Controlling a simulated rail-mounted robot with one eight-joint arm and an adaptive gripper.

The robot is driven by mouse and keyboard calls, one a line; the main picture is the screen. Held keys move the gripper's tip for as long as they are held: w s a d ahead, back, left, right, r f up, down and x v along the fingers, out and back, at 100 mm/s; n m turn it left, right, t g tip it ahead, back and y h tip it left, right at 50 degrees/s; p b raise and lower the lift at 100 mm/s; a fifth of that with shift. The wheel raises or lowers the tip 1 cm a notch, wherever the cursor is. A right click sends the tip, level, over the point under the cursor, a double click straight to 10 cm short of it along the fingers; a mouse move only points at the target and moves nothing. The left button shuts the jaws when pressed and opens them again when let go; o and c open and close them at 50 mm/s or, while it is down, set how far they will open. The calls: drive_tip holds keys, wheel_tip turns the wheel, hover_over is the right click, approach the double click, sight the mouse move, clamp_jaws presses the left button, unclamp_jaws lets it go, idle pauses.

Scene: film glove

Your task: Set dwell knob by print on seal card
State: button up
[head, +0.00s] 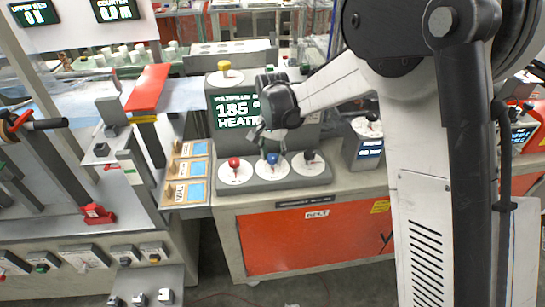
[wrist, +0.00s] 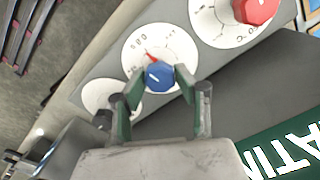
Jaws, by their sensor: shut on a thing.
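The blue knob (wrist: 158,76) sits on a white dial (wrist: 178,43) with printed numbers and a red pointer mark. It is the middle of three knobs on the grey console, and also shows in the head view (head: 272,158). My gripper (wrist: 159,79) has one finger on each side of the blue knob and is shut on it. In the head view my gripper (head: 268,142) comes down from above the console. I cannot tell which is the seal card.
A red knob (head: 234,163) and a black knob (head: 309,155) flank the blue one closely. A display (head: 237,113) behind reads 185 and heating. A small grey unit (head: 363,143) stands at right.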

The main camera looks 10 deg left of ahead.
sight(272, 156)
drive_tip(key=n+b, duration=0.3)
drive_tip(key=n, duration=0.3)
drive_tip(key=shift+f+b, duration=0.15)
drive_tip(key=shift+b, duration=0.15)
drive_tip(key=n+b, duration=0.2)
drive_tip(key=n, duration=0.3)
drive_tip(key=n+b, duration=0.1)
drive_tip(key=n, duration=0.4)
drive_tip(key=shift+n+b, duration=0.35)
drive_tip(key=shift+n, duration=0.05)
drive_tip(key=n+b, duration=0.1)
drive_tip(key=n, duration=0.4)
drive_tip(key=shift+n, duration=0.3)
drive_tip(key=o, duration=1.1)
drive_tip(key=shift+r, duration=0.2)
wheel_tip(272, 156, up, 12)
drive_tip(key=shift+f, duration=0.1)
